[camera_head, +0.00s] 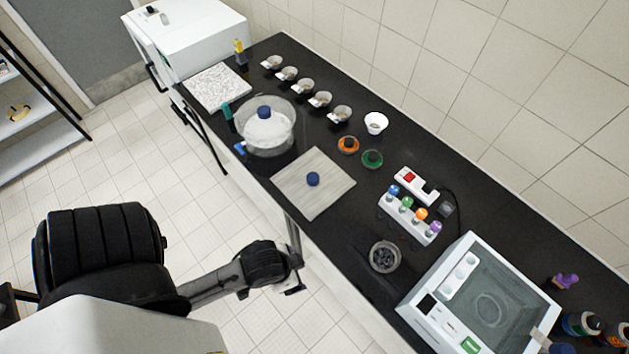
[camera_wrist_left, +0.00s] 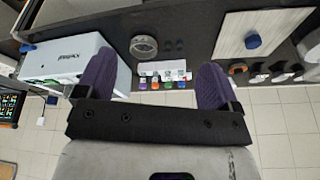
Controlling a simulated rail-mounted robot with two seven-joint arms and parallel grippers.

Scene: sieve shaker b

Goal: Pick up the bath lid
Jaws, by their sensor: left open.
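The bath lid (camera_head: 325,196) is a flat, pale grey square plate with a round blue knob (camera_head: 313,179) in its middle. It lies on the black counter near the front edge, and shows at the upper right of the left wrist view (camera_wrist_left: 235,35). The white bath (camera_head: 415,305) stands uncovered at the counter's right; its white side shows at the left of the wrist view (camera_wrist_left: 62,58). My left gripper (camera_wrist_left: 155,65) has purple fingers spread wide, with nothing between them. It is off the counter's front side, apart from the lid. My right gripper is not in view.
A clear round vessel with a blue knob (camera_head: 264,112) stands left of the lid. A rack of coloured-top bottles (camera_head: 405,218) and a round sieve-like dish (camera_head: 384,257) stand right. Small bowls line the back.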

